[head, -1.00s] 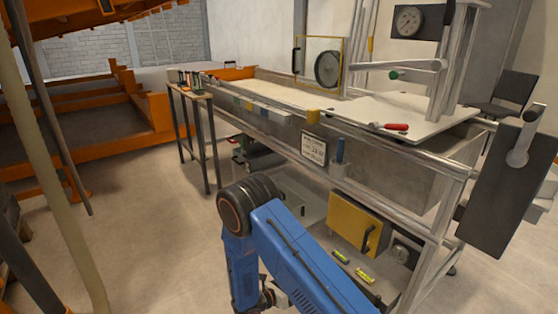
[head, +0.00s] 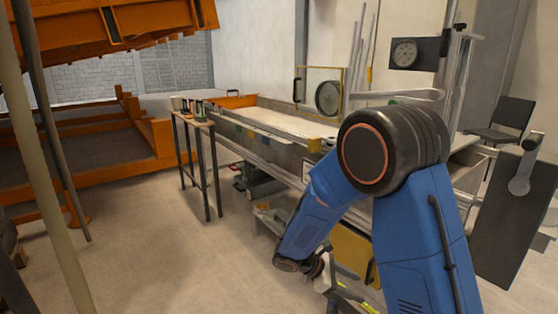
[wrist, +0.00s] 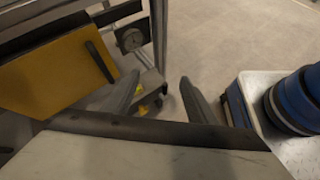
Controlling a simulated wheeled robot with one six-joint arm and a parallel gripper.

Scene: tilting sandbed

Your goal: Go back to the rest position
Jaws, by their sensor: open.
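My gripper shows in the wrist view (wrist: 158,100) with its two grey fingers apart and nothing between them. In the head view my blue arm has its big black joint raised in front of the sandbed, and the forearm slopes down and left from it. My gripper is low there (head: 343,285), beside the lower shelf of the sandbed frame, partly cut off by the arm and picture edge. The yellow box (wrist: 55,75) lies to the left of the fingers in the wrist view. Part of it also shows behind the arm in the head view (head: 352,248).
The tilting sandbed (head: 285,120) stands at the centre, its right part hidden by my arm. A narrow side table (head: 193,118) stands left of it. A dark panel with a handle (head: 500,220) is at the right. Orange framework (head: 100,150) fills the back left. Floor at the lower left is clear.

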